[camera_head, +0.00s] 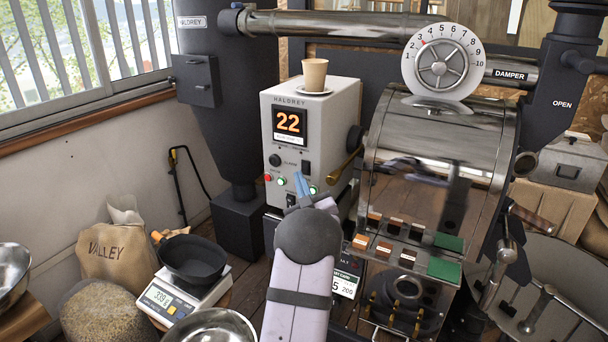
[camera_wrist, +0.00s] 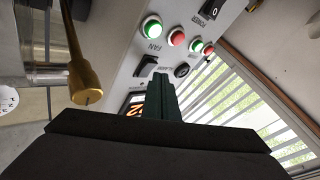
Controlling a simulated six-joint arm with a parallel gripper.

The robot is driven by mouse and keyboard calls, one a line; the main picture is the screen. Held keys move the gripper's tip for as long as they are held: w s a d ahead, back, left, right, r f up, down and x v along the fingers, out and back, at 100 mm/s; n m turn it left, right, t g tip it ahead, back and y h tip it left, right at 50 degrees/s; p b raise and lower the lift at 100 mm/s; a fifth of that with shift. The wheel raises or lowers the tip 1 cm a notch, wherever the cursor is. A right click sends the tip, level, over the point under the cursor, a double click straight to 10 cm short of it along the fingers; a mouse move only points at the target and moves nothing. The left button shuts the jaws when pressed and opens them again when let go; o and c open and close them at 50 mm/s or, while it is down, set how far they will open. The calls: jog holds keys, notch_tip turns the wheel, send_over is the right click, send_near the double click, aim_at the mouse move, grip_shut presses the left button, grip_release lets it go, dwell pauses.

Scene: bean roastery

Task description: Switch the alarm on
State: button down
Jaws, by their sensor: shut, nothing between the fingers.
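The white control box (camera_head: 330,105) stands left of the roaster drum. Its front has a black rocker switch (camera_head: 306,168) beside a round black knob (camera_head: 275,160); small lettering between them is too blurred to read surely. The wrist view also shows this rocker (camera_wrist: 146,66) and knob (camera_wrist: 182,70). I cannot tell which way the rocker is set. My gripper (camera_head: 299,176) is shut and empty, its fingers pointing up at the panel just below the rocker. In the wrist view the fingertips (camera_wrist: 160,76) appear close to the rocker; contact cannot be told.
Green and red buttons (camera_wrist: 151,27) run along the panel's lower part, with a power rocker (camera_wrist: 212,10) beneath. A brass handle (camera_wrist: 86,80) sticks out close to the fingers. A cup (camera_head: 315,73) stands on the box. A pan (camera_head: 193,259) sits on a scale at left.

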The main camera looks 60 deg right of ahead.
jog(key=shift+d+f, duration=0.1)
jog(key=shift+d, duration=0.2)
jog(key=shift+d+b, duration=0.3)
jog(key=shift+b, duration=0.05)
dwell(0.7)
jog(key=shift+a, duration=0.15)
jog(key=shift+a, duration=0.6)
jog(key=shift+a+b, duration=0.15)
jog(key=shift+b, duration=0.15)
jog(key=shift+a+r+b, duration=0.2)
jog(key=shift+a, duration=1)
jog(key=shift+a+r+b, duration=0.2)
jog(key=shift+a, duration=0.95)
